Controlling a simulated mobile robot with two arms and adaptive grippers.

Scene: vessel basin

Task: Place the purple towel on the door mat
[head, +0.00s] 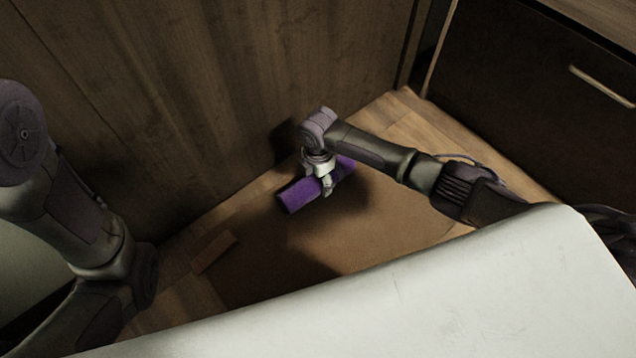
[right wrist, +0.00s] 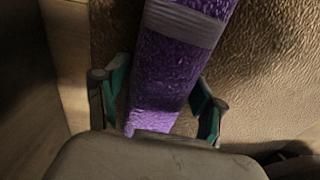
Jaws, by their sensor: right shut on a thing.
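The purple towel (head: 301,195) is rolled up, with a greyish band seen in the right wrist view (right wrist: 182,28). My right gripper (head: 327,184) is shut on the towel near its middle, from above. In the right wrist view its fingers (right wrist: 155,105) lie on either side of the roll. The brown door mat (head: 385,225) lies flat on the floor beneath the towel and also fills the right of the wrist view (right wrist: 265,70). I cannot tell whether the towel touches the mat. My left arm shows at the left, but its gripper is out of view.
A wooden panel wall (head: 220,80) stands close behind the towel. A dark cabinet (head: 520,95) with a bar handle is at the right. A small wooden block or strip (head: 213,251) lies left of the mat. Wooden floor (head: 440,130) shows around the mat.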

